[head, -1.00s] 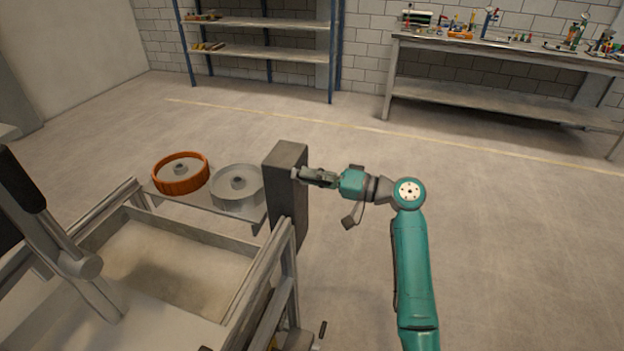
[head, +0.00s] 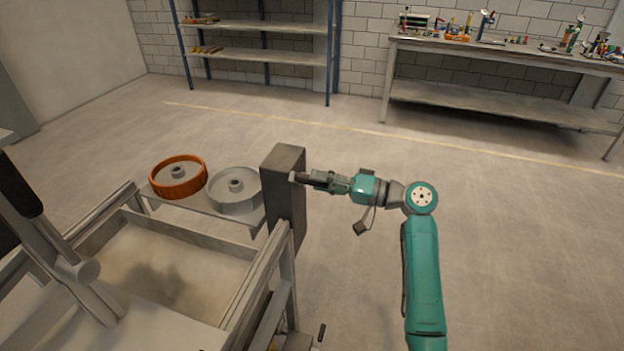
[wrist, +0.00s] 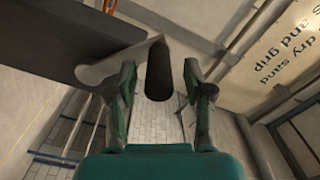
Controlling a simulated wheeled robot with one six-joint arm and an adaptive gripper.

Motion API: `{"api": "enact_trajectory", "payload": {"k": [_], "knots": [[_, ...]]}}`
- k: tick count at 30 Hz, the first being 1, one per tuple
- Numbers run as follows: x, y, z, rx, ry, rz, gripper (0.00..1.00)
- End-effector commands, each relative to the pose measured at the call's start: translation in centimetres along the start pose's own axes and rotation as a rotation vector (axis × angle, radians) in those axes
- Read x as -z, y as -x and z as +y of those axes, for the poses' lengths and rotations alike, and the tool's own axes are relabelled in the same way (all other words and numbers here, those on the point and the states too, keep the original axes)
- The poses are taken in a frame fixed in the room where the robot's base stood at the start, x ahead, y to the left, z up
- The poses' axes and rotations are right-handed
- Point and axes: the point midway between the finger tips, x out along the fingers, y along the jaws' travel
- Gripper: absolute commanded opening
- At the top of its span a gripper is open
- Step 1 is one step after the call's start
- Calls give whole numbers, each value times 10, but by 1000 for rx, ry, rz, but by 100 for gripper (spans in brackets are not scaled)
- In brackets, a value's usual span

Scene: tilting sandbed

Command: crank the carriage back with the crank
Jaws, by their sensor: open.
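The crank is on the right face of a tall dark grey block (head: 287,190). Its pale crank arm (wrist: 112,66) and dark round handle (wrist: 158,75) show in the wrist view. My gripper (head: 309,178) is beside the block in the head view. In the wrist view my gripper (wrist: 161,88) is open, with one finger on each side of the handle and gaps showing. In the head view the fingers mostly hide the handle. A grey assembly with a thick cylinder (head: 85,270) stands over the bed at left; I cannot tell whether it is the carriage.
The sandbed's metal frame (head: 190,233) is at lower left. An orange wheel (head: 178,177) and a grey wheel (head: 235,190) lie on a shelf behind it. A small dark handle (head: 322,332) sticks up at the bottom. The floor right of my arm is clear.

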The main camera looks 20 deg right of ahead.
Motion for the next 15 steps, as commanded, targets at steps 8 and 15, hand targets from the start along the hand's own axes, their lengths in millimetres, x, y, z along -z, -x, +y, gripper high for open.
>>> {"api": "enact_trajectory", "payload": {"k": [8, 15], "knots": [[1, 57, 1, -2, 0, 4, 52], [0, 85, 0, 0, 1, 1, 52]]}}
